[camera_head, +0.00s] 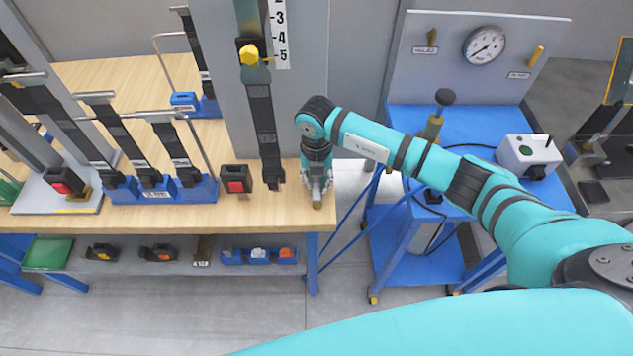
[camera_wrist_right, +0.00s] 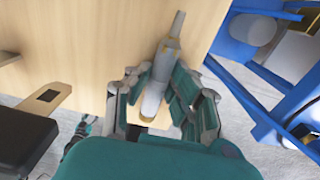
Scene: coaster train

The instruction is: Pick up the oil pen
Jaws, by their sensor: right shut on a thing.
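The oil pen (camera_wrist_right: 155,95) is a slim grey tube with a narrower tip, seen in the right wrist view between the fingers. My right gripper (camera_wrist_right: 160,98) is shut on it, with a finger on each side of the tube. In the head view my right gripper (camera_head: 317,192) points down at the right front corner of the wooden bench (camera_head: 240,216). The pen is mostly hidden by the gripper there. I cannot tell whether the pen touches the bench top. My left gripper is not in view.
A hanging black strap (camera_head: 262,120) and a small black block with a red button (camera_head: 236,180) are left of the gripper. A blue cart (camera_head: 475,205) with a gauge panel (camera_head: 450,50) stands to the right. A lower shelf (camera_head: 190,268) holds several small items.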

